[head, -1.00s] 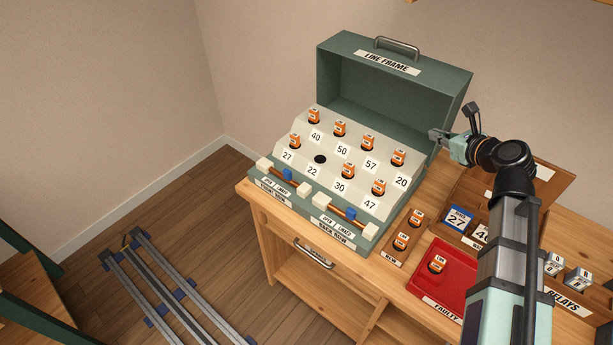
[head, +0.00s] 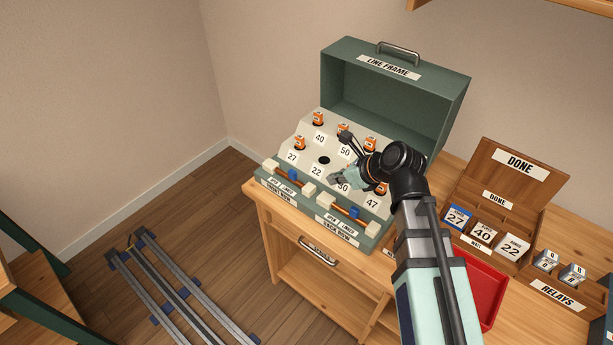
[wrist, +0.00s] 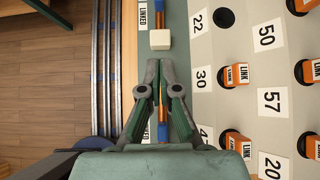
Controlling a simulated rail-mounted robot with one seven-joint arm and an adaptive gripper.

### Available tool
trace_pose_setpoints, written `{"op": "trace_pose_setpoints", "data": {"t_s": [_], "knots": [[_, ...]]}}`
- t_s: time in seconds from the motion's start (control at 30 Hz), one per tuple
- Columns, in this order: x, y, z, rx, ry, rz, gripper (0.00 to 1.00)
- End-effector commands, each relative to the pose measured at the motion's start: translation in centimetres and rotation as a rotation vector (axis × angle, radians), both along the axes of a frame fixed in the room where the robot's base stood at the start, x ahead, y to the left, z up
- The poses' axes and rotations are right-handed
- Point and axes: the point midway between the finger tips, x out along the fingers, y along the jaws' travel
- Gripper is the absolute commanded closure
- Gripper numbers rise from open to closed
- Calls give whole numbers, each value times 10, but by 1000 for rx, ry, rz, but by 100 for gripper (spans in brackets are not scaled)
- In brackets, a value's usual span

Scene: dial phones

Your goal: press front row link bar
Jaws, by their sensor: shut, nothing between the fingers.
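The front row link bar (head: 284,172) is a copper rod with white end blocks and a blue piece near its middle. It lies on the case's front ledge, on the left half. Its lower white block (wrist: 160,40) shows in the wrist view, just beyond my fingertips, beside a LINKED label. My gripper (wrist: 160,68) is shut and empty. In the wrist view its tips point at that block, with a small gap in the picture; height is unclear. In the head view my gripper (head: 334,179) is over the case front. The back row bar (head: 339,206) lies to the right, partly under my fingers in the wrist view.
The green line frame case (head: 395,95) stands open on a wooden bench, with orange relays in numbered sockets. Socket 22 (head: 324,160) is empty. Floor is left.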

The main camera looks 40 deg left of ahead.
Motion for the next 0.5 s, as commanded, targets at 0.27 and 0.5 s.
{"op": "trace_pose_setpoints", "data": {"t_s": [0.27,0.5], "knots": [[2,17,-15,-1,1,1,100],[4,47,-44,-1,2,2,100]]}}
